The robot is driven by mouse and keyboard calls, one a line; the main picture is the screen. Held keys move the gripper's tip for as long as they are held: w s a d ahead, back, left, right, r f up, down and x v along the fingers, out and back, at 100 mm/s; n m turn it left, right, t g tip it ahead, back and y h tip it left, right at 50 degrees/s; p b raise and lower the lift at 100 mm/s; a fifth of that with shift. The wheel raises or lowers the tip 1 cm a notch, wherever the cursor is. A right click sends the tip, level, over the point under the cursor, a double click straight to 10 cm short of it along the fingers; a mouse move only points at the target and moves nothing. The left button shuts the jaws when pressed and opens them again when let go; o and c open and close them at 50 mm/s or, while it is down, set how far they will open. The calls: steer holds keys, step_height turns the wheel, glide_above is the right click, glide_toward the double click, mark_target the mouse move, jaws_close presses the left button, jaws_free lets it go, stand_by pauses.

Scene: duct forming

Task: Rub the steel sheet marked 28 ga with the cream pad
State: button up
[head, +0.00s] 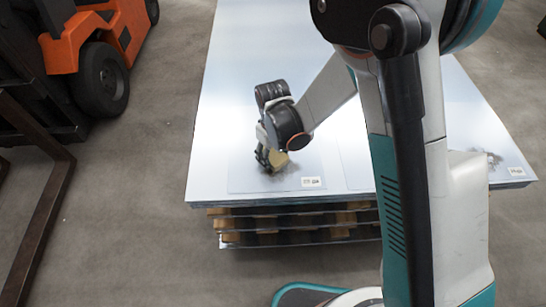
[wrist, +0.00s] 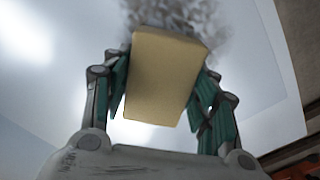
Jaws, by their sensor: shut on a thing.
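My gripper (head: 270,158) is over the left steel sheet (head: 240,178), near its front edge. It is shut on the cream pad (wrist: 163,75), whose sides sit between the two fingers in the wrist view. In the head view the pad (head: 281,160) shows only partly, next to a dark grey smudge on the sheet. The pad is at or very close to the surface; I cannot tell if it touches. A white label (head: 311,182) lies right of the smudge, its print too small to read. My arm hides much of the middle.
A second smudged sheet area with a label (head: 516,171) lies at the right. The sheets rest on a stack with wooden blocks (head: 300,222). An orange forklift (head: 85,45) stands at the left. Grey floor lies between it and the stack.

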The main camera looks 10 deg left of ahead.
steer(key=shift+w+a+r, duration=0.1)
steer(key=shift+w+r, duration=0.05)
steer(key=shift+w, duration=0.65)
steer(key=shift+w+a+r, duration=0.1)
steer(key=shift+w, duration=0.15)
steer(key=shift+s+r+p, duration=0.2)
steer(key=shift+r+p, duration=0.5)
steer(key=shift+r, duration=0.55)
steer(key=shift+w+r+p, duration=0.15)
steer(key=shift+r+p, duration=0.25)
steer(key=shift+r, duration=0.25)
steer(key=shift+r+p, duration=0.95)
steer(key=shift+r, duration=0.85)
